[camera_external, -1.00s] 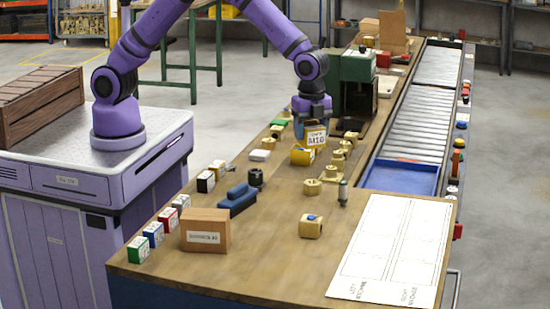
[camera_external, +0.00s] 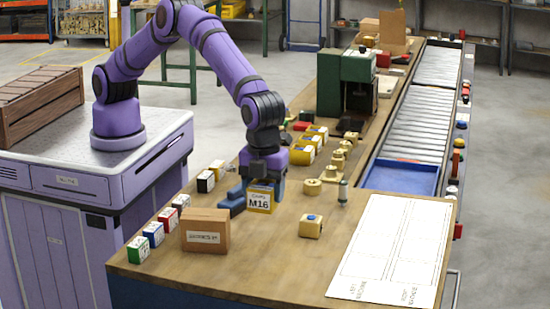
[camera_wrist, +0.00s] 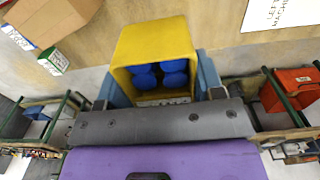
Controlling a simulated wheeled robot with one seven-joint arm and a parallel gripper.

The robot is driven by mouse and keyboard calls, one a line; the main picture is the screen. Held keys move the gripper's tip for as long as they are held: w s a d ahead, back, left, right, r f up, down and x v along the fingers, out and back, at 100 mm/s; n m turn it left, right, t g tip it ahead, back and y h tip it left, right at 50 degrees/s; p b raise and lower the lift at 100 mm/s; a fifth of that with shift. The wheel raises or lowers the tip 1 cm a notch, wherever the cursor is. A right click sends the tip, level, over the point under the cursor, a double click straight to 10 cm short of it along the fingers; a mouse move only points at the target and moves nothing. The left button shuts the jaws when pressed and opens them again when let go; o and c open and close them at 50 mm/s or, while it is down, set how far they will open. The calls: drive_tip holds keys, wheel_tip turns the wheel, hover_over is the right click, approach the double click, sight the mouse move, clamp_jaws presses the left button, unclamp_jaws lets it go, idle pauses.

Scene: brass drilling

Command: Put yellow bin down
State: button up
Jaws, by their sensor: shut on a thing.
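The yellow bin (camera_external: 250,207) has a white label reading M16 on its side. It hangs from my gripper (camera_external: 263,188) low over the near part of the wooden bench; whether its base touches the bench I cannot tell. In the wrist view the yellow bin (camera_wrist: 124,48) sits between my two blue fingers, which are shut on it. Several round blue items (camera_wrist: 160,72) show inside it.
A cardboard box (camera_external: 205,226) stands nearer. A brass block (camera_external: 311,226) and white sheet (camera_external: 395,245) lie to the right. Bare bench shows between box and block.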

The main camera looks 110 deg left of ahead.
sight(264, 207)
wheel_tip(264, 207, down, 4)
drive_tip(key=shift+r, duration=0.1)
drive_tip(key=shift+f, duration=5.6)
drive_tip(key=o, duration=1)
drive_tip(key=shift+f, duration=0.1)
drive_tip(key=shift+c, duration=0.2)
